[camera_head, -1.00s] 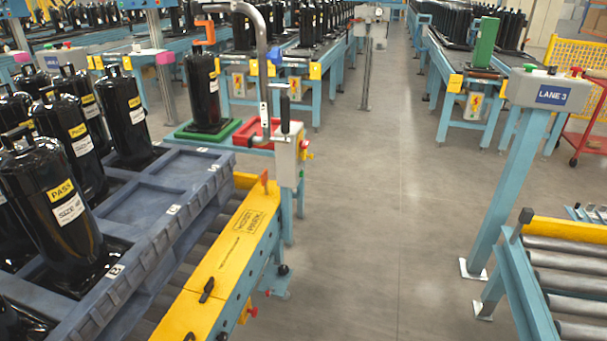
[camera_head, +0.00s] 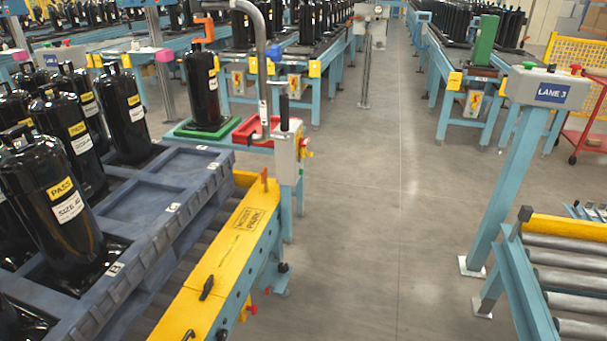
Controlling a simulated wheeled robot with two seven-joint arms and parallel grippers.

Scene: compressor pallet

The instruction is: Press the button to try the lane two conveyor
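A grey control box (camera_head: 288,158) stands on a post at the far end of the near yellow-railed conveyor (camera_head: 225,262). Small red and yellow knobs (camera_head: 305,146) stick out of its right side, and a black handle rises above it. A second grey box (camera_head: 548,88), labelled "LANE 3", stands on a blue post at the right. I see no label reading lane two. Neither of my grippers is in view.
A dark blue pallet (camera_head: 150,205) with several black compressors (camera_head: 55,200) fills the left. One compressor (camera_head: 202,88) stands on a green pad beside a red tray (camera_head: 250,133). Rollers (camera_head: 570,280) lie at the lower right. The grey floor (camera_head: 375,230) between is clear.

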